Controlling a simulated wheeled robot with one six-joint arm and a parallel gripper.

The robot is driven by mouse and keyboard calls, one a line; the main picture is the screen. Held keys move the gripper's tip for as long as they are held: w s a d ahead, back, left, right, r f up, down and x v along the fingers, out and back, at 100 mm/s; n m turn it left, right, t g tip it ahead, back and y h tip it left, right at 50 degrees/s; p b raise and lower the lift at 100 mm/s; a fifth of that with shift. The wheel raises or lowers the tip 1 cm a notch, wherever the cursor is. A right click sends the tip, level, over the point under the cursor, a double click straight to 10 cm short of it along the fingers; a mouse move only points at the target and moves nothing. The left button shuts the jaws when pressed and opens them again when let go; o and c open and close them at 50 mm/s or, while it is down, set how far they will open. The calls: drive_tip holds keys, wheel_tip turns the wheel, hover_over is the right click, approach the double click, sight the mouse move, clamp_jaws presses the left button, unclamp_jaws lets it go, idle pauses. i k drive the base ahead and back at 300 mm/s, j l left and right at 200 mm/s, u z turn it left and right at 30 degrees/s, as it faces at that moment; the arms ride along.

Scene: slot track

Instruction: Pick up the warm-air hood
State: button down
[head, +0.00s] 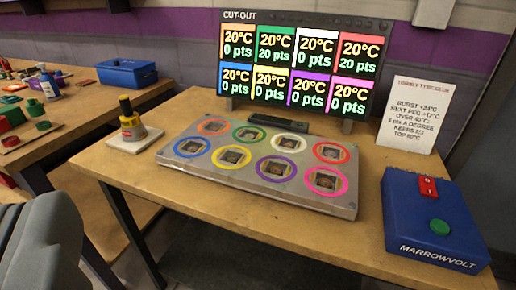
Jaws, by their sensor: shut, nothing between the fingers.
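What looks like the warm-air hood (131,127) stands upright on a pale square pad (137,138) at the left part of the near table. My gripper's fingers do not show in the head view.
A screen (304,66) of temperatures and points stands behind the board. A blue MARROWVOLT box (408,218) with a red switch and green button sits at right, below a paper sign (418,115). A side table at left holds a blue case (135,73). Bare wood lies before the hood.

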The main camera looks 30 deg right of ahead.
sight(133, 130)
drive_tip(key=i+j+z, duration=0.45)
drive_tip(key=i+j, duration=0.6)
